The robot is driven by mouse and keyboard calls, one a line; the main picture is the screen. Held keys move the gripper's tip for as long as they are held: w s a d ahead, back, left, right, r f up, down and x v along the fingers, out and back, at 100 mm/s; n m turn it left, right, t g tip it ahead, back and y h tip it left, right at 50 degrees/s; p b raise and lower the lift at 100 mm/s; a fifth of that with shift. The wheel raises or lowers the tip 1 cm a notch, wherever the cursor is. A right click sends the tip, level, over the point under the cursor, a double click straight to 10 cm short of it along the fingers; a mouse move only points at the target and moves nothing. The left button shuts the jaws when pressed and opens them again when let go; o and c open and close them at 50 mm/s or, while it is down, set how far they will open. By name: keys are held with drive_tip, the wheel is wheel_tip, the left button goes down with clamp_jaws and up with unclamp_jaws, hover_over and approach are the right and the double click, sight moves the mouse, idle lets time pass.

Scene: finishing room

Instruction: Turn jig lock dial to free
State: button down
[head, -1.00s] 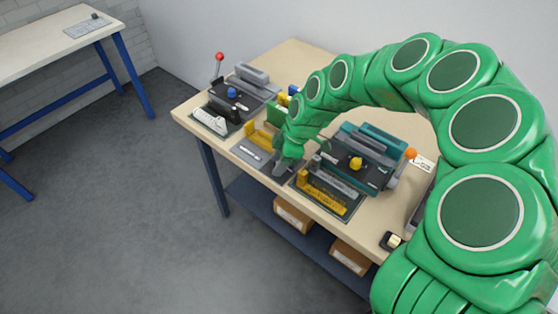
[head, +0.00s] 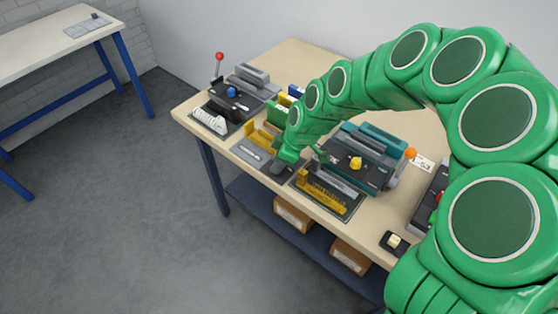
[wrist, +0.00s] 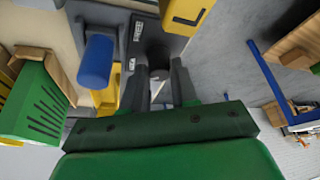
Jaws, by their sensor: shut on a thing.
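The jig (head: 252,151) is a grey plate with yellow blocks near the front edge of the workbench. My gripper (head: 281,167) is down at its right end, and the arm hides the dial in the head view. In the wrist view, my gripper's dark fingers (wrist: 162,88) are shut on the lock dial (wrist: 157,52), a dark round knob. A pale marking shows between the fingers. White lettering lies on the plate (wrist: 172,45) beside the dial, too small to read surely. Which setting the dial points to cannot be told.
In the wrist view, a blue post (wrist: 96,62) and green block (wrist: 33,105) are close by.

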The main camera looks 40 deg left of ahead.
drive_tip(key=m+t, duration=0.1)
drive_tip(key=m, duration=0.2)
drive_tip(key=shift+s+m, duration=0.1)
drive_tip(key=shift+m, duration=0.3)
drive_tip(key=m+t, duration=0.1)
drive_tip(key=m, duration=0.2)
drive_tip(key=shift+s+m+t+y, duration=0.1)
drive_tip(key=shift+m+t+y, duration=0.2)
drive_tip(key=shift+t, duration=0.1)
drive_tip(key=m+t, duration=0.1)
drive_tip(key=m, duration=0.1)
drive_tip(key=m+t+h, duration=0.1)
drive_tip(key=m, duration=0.2)
drive_tip(key=shift+s+a+m, duration=0.1)
drive_tip(key=shift+m, duration=0.2)
drive_tip(key=c, duration=0.9)
unclamp_jaws()
drive_tip(key=shift+r, duration=0.15)
drive_tip(key=v, duration=0.7)
drive_tip(key=shift+s+r, duration=0.15)
drive_tip(key=shift+r, duration=0.1)
